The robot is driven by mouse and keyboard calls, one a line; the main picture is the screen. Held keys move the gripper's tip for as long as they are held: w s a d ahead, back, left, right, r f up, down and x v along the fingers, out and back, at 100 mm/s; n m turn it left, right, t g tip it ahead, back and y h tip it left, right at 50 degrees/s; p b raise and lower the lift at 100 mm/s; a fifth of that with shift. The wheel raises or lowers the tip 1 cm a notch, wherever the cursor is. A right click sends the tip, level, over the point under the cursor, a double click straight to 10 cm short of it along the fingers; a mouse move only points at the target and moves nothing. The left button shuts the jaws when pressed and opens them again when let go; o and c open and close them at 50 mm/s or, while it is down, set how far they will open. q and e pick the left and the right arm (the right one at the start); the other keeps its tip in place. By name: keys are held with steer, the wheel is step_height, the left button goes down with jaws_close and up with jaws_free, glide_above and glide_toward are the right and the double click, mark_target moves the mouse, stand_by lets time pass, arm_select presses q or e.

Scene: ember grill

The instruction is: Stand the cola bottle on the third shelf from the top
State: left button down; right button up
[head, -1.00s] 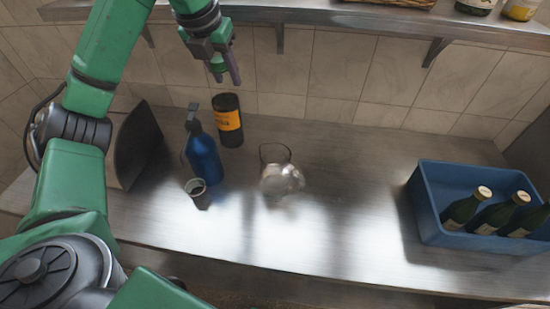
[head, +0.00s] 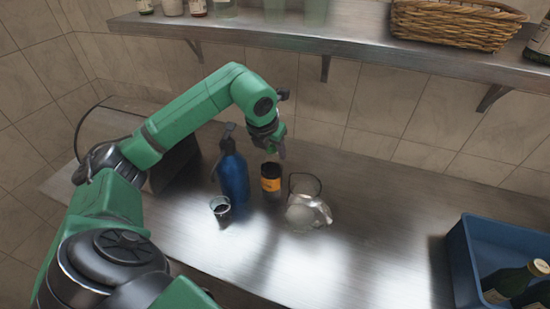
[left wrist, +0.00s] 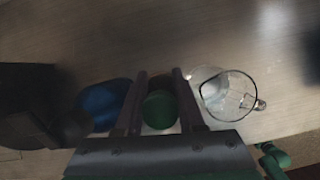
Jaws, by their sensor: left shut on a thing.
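The cola bottle (head: 270,179), as I take it, is a dark cylinder with an orange label. It is upright between the blue spray bottle and the glass jug. My left gripper (head: 276,153) is at its top, pointing down. In the left wrist view its round green top (left wrist: 160,109) sits between the fingers of my left gripper (left wrist: 158,95), which are shut on it. I cannot tell whether its base touches the counter. The shelf (head: 350,42) on the wall shows its upper face and front edge. My right gripper is out of view.
The blue spray bottle (head: 233,179) stands close on the left, a small cup (head: 220,206) in front of it. The glass jug (head: 306,212) is close on the right. A blue crate (head: 470,262) holds green bottles. A wicker basket (head: 455,25) and several bottles occupy the shelf.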

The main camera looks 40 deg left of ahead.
arm_select(q)
step_height(320, 180, down, 4)
steer(key=shift+s+r+p, duration=0.1)
steer(key=shift+r+p, duration=0.15)
steer(key=shift+p, duration=0.2)
steer(key=shift+f, duration=0.15)
steer(key=c, duration=0.5)
jaws_free()
